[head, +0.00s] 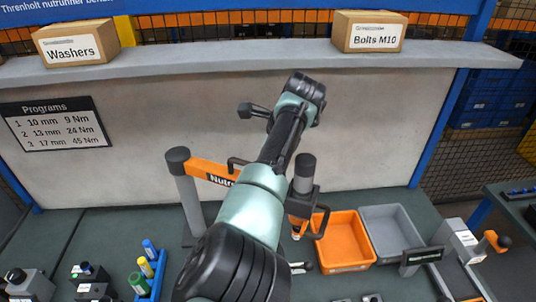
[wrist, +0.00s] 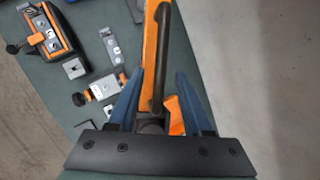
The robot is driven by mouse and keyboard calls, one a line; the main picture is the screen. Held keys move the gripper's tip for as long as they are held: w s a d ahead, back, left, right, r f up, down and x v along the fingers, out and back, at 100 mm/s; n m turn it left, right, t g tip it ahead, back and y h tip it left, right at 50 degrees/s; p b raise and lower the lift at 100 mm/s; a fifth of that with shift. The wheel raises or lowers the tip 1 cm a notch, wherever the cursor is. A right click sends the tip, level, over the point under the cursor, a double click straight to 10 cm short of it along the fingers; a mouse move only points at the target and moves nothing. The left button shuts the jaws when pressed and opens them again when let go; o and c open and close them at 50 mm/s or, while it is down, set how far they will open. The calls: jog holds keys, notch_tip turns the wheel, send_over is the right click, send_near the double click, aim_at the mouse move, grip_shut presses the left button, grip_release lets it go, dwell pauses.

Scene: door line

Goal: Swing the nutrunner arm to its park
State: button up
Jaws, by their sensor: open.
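The nutrunner arm is an orange beam (head: 207,170) hinged on a grey post (head: 189,205) with a black cap at its left. My own arm hides part of the beam. The dark nutrunner tool (head: 303,185) hangs at its right end, beside the orange bin. A black bar handle (head: 237,160) shows on the beam. In the wrist view, a black handle (wrist: 160,55) and orange beam (wrist: 149,45) run between the blue fingers of my gripper (wrist: 158,78). The fingers are apart, one on each side; contact is not clear. My fingers are hidden in the head view.
An orange bin (head: 343,240) and a grey bin (head: 391,232) stand right of the tool. A blue rack (head: 150,275) with coloured pieces stands front left. A shelf (head: 230,61) with a washers box (head: 76,43) and a bolts box (head: 367,32) spans the back.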

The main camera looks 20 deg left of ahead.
jog(key=b+v, duration=0.3)
jog(key=v, duration=1)
jog(key=shift+b, duration=0.4)
jog(key=shift+f, duration=0.1)
